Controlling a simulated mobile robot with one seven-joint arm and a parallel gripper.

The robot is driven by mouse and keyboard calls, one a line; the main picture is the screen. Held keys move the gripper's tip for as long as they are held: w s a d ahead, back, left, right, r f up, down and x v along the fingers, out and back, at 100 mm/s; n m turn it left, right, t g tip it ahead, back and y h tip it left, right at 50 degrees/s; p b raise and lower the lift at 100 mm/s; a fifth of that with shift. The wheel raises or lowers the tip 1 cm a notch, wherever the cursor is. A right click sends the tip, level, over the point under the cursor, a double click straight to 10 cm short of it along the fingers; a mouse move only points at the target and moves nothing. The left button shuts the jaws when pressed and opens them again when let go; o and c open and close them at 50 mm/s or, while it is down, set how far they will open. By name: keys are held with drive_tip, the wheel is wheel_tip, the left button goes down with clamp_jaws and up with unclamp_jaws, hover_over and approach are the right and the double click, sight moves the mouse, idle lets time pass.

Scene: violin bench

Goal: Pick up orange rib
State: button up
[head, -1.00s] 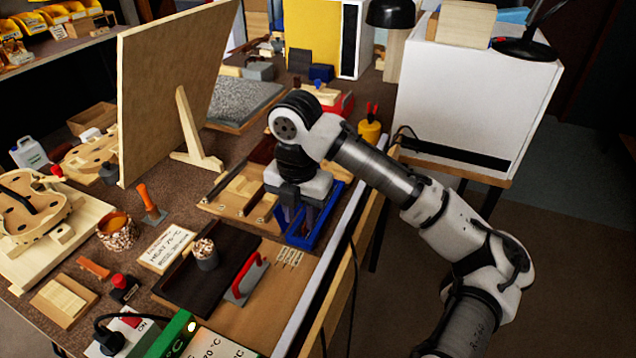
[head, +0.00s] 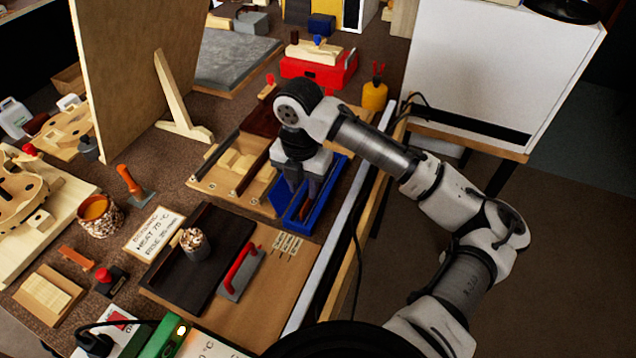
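My gripper (head: 301,190) points down over the blue tray (head: 326,204), with its fingertips at or inside the tray walls. The gap between the fingers is too dark and small to read. A reddish-brown piece (head: 305,207) shows low in the tray beside the fingers; I cannot tell whether it is the orange rib or whether the fingers touch it. A flat orange strip (head: 76,257) lies apart on the bench at the front left, well away from my gripper.
A wooden fixture (head: 238,165) stands left of the blue tray. A red box (head: 318,72) and a yellow bottle (head: 374,94) stand behind. In front are a dark tray (head: 180,270) with a cup and a red-handled tool (head: 241,267). The bench edge is close on the right.

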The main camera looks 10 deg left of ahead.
drive_tip(key=shift+f+p, duration=0.7)
drive_tip(key=shift+f, duration=2.25)
clamp_jaws()
